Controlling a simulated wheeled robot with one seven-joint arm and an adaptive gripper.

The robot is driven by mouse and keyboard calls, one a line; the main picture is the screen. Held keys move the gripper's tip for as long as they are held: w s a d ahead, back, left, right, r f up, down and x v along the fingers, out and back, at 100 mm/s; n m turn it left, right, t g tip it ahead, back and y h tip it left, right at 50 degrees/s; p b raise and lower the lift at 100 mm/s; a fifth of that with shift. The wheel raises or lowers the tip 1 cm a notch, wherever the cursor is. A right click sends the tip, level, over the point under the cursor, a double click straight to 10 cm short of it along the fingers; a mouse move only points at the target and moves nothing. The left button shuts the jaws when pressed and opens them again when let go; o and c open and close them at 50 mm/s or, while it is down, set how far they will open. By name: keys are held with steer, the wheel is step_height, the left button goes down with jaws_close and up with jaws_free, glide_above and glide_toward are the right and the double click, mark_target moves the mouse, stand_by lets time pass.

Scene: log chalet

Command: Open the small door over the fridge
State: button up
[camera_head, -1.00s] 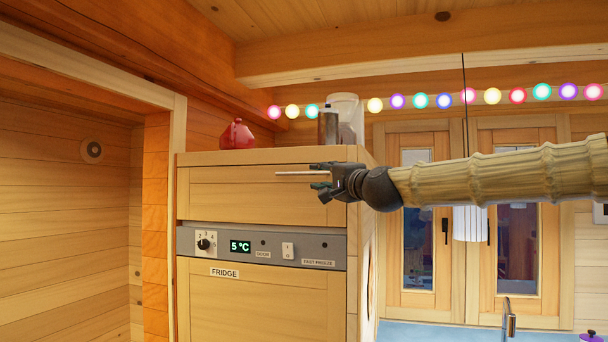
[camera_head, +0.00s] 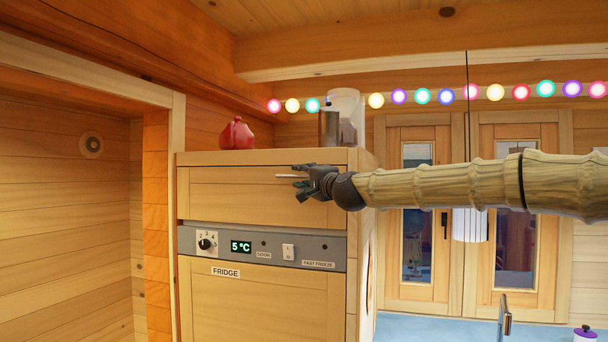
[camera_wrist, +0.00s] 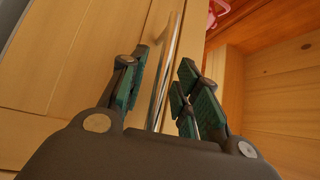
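The small door (camera_head: 240,195) over the fridge is a pale wooden panel, and it is shut. Its handle, a thin metal bar (camera_head: 284,176), runs level across the door's upper right part. My gripper (camera_head: 298,178) is in front of the door's right half, with its fingers at the handle. In the wrist view the bar (camera_wrist: 166,72) runs between the two green-padded fingers of my gripper (camera_wrist: 163,66). The fingers are apart, with a gap visible to the bar on both sides. The bar's near end is partly hidden behind the gripper body.
Below the door are the grey control panel (camera_head: 262,248) and the fridge door (camera_head: 262,300). Windows (camera_head: 418,225) and a blue counter (camera_head: 430,328) lie to the right.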

jaws_close()
steer(key=shift+s, duration=0.1)
stand_by(0.3)
